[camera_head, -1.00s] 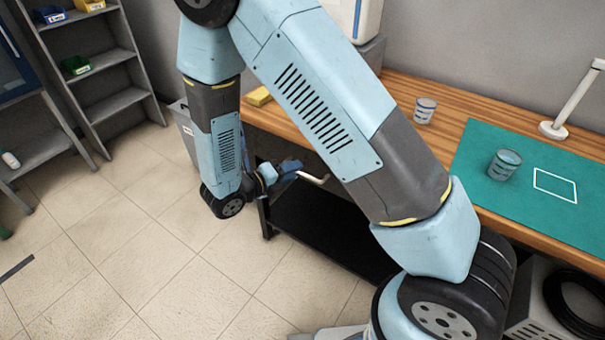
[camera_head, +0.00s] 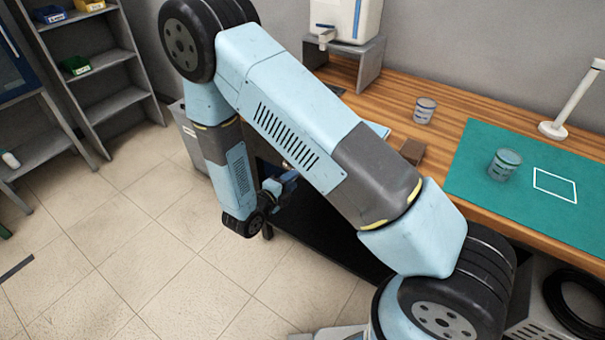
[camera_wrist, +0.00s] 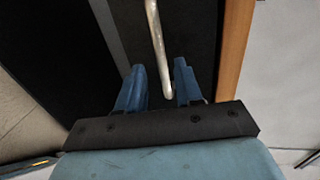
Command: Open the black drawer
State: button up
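In the wrist view, a pale bar handle (camera_wrist: 156,45) crosses a dark panel that looks like the black drawer's front (camera_wrist: 195,35). The wooden table edge (camera_wrist: 234,50) runs along its right side. My gripper (camera_wrist: 158,78) is open, with its two blue fingers apart. The handle's near end lies between the fingers in this view, closer to the right one; I cannot tell whether they touch. In the head view my gripper (camera_head: 284,186) is low at the table's front. My arm hides most of the drawer and the handle there.
The wooden table (camera_head: 455,108) holds a cup (camera_head: 424,110), a green mat (camera_head: 470,160) with a second cup (camera_head: 504,164), a brown block (camera_head: 412,151) and a white dispenser (camera_head: 345,20) on a stand. A grey bin (camera_head: 190,135) stands left of the table. The tiled floor in front is clear.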

jog(key=shift+x, duration=2.9)
jog(key=shift+c, duration=0.3)
grip_shut()
